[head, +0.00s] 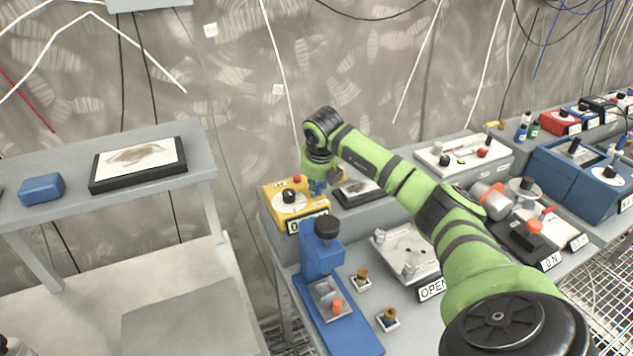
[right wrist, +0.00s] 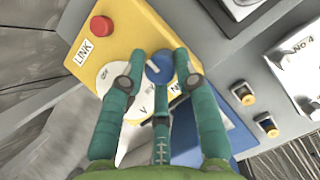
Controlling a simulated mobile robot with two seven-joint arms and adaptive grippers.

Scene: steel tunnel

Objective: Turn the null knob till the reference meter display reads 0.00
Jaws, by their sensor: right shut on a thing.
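A yellow instrument box (head: 275,205) stands on the grey bench near the back wall. In the right wrist view its yellow face (right wrist: 127,35) carries a red button, a LINK label, a white dial and a blue knob (right wrist: 155,75) with a white pointer line. My right gripper (right wrist: 160,75) reaches over the box with its green fingers around this blue knob and is shut on it. The label beside the knob is partly covered by a finger. A white plate (head: 294,226) on the box's front starts with 0; its other characters are unreadable. My left gripper is not in view.
A blue stand (head: 320,262) with a dark knob is close in front of the box. A dark-framed picture (head: 357,192) lies just right of it. A white tray (head: 405,250) and more instruments fill the bench. A separate grey table (head: 100,215) stands left.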

